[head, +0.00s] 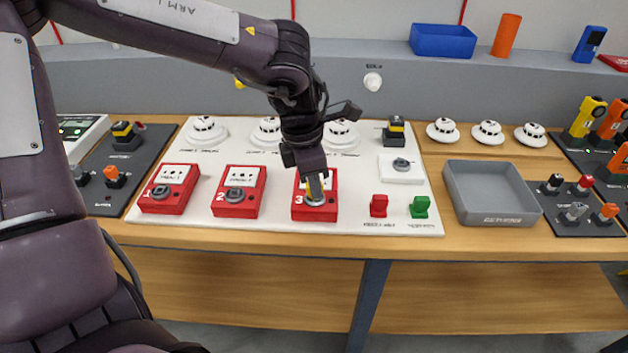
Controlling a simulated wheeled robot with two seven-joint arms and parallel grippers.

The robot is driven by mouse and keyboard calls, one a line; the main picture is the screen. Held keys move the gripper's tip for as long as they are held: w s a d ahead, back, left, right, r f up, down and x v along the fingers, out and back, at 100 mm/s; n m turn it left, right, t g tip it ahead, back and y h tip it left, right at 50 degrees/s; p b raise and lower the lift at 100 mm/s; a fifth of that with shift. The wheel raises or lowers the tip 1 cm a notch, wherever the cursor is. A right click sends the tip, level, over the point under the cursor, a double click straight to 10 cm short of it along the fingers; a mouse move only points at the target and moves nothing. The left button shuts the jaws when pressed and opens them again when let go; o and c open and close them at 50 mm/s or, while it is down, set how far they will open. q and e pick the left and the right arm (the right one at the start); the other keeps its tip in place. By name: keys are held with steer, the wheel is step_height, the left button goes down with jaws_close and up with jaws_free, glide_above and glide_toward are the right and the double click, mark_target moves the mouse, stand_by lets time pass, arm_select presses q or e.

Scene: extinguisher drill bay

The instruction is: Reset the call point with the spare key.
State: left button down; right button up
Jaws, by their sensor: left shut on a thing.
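Three red call points stand in a row on the white board: number 1 (168,189), number 2 (239,191) and number 3 (329,208). Each has a white front plate and a grey round lock low on its face. My left gripper (316,192) points down over the lock of call point 3. It is shut on a small yellowish piece, which looks like the key; the fingers hide most of it. I cannot tell how deep it sits in the lock. My right gripper is not in view.
A red switch (379,206) and a green switch (419,207) stand right of call point 3. White detectors (341,135) line the back of the board. A grey tray (491,193) sits to the right, with a dark rack (583,208) beyond it.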

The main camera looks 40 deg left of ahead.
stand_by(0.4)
arm_select(q)
steer(key=shift+f+n+b, duration=0.1)
steer(key=shift+n+b, duration=0.35)
steer(key=shift+n, duration=0.55)
